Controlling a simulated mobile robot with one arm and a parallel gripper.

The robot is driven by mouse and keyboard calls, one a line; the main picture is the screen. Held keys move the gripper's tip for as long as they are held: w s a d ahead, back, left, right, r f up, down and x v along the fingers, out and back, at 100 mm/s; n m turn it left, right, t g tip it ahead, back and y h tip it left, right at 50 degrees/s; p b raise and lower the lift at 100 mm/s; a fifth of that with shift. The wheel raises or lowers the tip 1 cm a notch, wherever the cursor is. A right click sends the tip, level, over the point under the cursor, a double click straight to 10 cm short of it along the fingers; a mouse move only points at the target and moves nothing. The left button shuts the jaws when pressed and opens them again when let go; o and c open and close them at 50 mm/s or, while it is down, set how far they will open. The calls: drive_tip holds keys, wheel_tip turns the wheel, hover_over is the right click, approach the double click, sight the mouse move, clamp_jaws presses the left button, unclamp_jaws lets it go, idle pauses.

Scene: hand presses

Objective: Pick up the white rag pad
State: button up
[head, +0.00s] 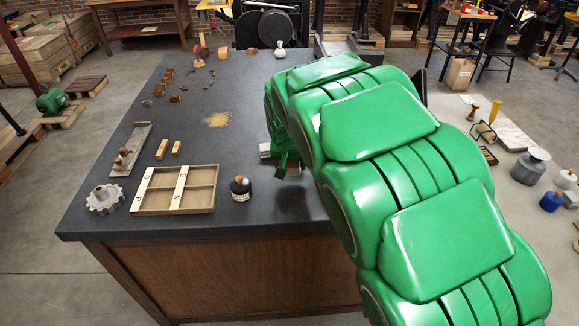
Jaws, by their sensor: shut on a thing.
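My green arm reaches in from the lower right over the dark bench, and its links hide much of the gripper. My gripper (284,161) is small in the head view, over the right part of the bench top. It is shut on the white rag pad (265,149), of which only a small pale piece shows at the gripper's left side. The rest of the pad is hidden behind the fingers. A dark shadow lies on the bench below the gripper; I cannot tell exactly how high the pad is.
On the dark bench (240,110) stand a dark bottle (240,189), a divided wooden tray (151,208), a grey gear (104,199) and a narrow tray (128,160). Yellowish grains (217,119) lie mid-bench. A pale side surface (515,178) holds jars at right.

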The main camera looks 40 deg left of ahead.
sight(293, 166)
drive_tip(key=s+d+r, duration=0.1)
drive_tip(key=d+r, duration=0.1)
drive_tip(key=r, duration=0.1)
drive_tip(key=s+d+r, duration=0.1)
drive_tip(key=r, duration=0.1)
drive_tip(key=shift+s+r, duration=0.1)
drive_tip(key=shift+s, duration=0.2)
drive_tip(key=s+d+r, duration=0.4)
drive_tip(key=s+d, duration=0.1)
drive_tip(key=d, duration=0.2)
drive_tip(key=shift+s+d, duration=0.2)
drive_tip(key=shift+s, duration=0.15)
drive_tip(key=shift+w, duration=0.1)
